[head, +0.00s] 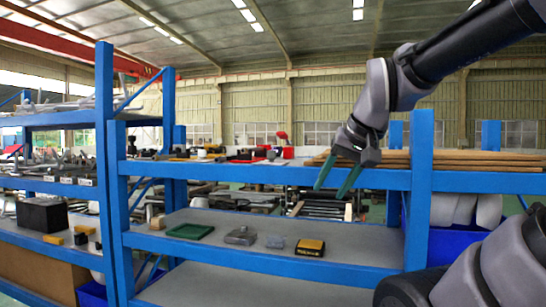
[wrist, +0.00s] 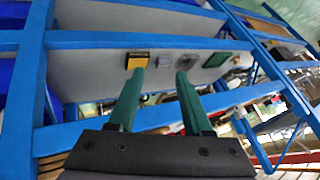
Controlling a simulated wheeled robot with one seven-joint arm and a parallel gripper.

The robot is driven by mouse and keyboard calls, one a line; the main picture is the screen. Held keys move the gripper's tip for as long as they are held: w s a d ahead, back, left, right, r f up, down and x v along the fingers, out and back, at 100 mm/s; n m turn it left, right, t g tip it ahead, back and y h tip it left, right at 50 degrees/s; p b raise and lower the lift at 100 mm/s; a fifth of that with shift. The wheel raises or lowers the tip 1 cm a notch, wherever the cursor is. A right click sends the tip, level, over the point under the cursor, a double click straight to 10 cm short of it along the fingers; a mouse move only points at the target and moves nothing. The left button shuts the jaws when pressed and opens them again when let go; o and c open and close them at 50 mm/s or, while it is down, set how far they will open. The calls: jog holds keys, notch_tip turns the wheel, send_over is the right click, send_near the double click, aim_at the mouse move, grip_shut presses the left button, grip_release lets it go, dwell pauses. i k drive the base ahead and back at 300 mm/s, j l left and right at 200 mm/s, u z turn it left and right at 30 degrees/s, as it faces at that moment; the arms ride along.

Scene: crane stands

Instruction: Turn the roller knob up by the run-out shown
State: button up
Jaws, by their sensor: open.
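My gripper (head: 333,190) is open and empty, its two green fingers pointing down in front of the blue shelf's upper beam. In the wrist view my gripper (wrist: 160,74) shows both fingers apart with nothing between them. A yellow and black box (head: 310,247) sits on the middle shelf below; in the wrist view the yellow and black box (wrist: 137,60) appears just beyond the left fingertip. I cannot make out a roller knob or a run-out reading in either view; small details on the shelf items are too small to tell.
The middle shelf (head: 350,238) also holds a green tray (head: 190,231), a grey object (head: 241,236) and a small grey-blue piece (head: 275,242). A blue upright (head: 419,190) stands right of my gripper. Wooden boards (head: 460,158) lie on the top shelf. A black box (head: 42,215) is at left.

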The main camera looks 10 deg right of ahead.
aim_at(271, 155)
jog(key=i+j+z, duration=0.25)
jog(key=j, duration=0.15)
jog(key=i+j+z, duration=0.1)
jog(key=j+z, duration=0.15)
jog(key=j, duration=0.2)
jog(key=i+j+z, duration=0.1)
jog(key=j+z, duration=0.15)
jog(key=j, duration=0.2)
jog(key=i+j+z, duration=0.2)
jog(key=j, duration=0.25)
jog(key=k, duration=0.1)
